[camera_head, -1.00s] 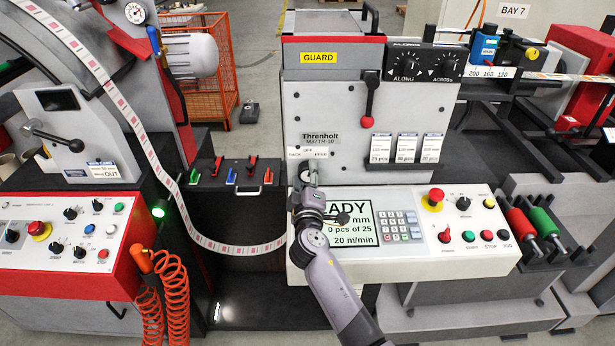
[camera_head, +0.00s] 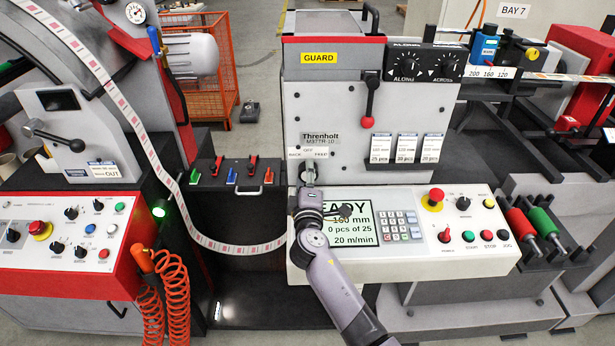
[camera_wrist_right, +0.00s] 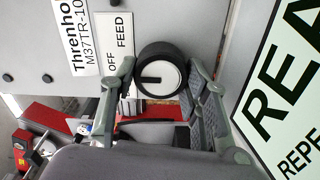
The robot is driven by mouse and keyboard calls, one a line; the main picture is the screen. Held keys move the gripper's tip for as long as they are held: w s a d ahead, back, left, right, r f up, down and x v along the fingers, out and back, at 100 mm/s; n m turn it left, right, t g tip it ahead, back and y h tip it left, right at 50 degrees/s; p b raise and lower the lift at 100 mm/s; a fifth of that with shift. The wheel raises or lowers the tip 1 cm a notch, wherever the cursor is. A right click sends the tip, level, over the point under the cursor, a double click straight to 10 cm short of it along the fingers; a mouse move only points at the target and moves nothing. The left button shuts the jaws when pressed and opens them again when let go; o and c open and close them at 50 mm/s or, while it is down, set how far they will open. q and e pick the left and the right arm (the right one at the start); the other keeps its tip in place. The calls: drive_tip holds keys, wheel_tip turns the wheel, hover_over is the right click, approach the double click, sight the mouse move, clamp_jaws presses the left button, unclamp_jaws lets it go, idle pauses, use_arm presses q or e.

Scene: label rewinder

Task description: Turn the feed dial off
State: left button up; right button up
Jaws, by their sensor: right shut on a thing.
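The feed dial (camera_wrist_right: 160,77) is a black knob with a white face and a black pointer line. In the right wrist view its line points left, roughly toward the word OFF on the white label plate (camera_wrist_right: 113,55); FEED is printed farther up that plate. My right gripper (camera_wrist_right: 160,85) has one finger on each side of the dial, shut on it. In the head view my right gripper (camera_head: 309,180) reaches up to the dial from below and hides most of it. The label plate (camera_head: 308,153) shows just above. My left gripper is not in view.
The screen (camera_head: 350,222) and keypad (camera_head: 398,225) lie close to the right of my right wrist. A red emergency button (camera_head: 436,194) stands farther right. A red-knobbed lever (camera_head: 369,100) hangs above right. A striped label web (camera_head: 215,243) runs at the left.

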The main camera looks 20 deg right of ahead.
drive_tip(key=o, duration=1.1)
drive_tip(key=shift+a, duration=0.1)
drive_tip(key=shift+o, duration=0.2)
drive_tip(key=shift+s, duration=0.1)
drive_tip(key=v, duration=1.1)
drive_tip(key=shift+s+a, duration=0.1)
drive_tip(key=shift+s, duration=0.3)
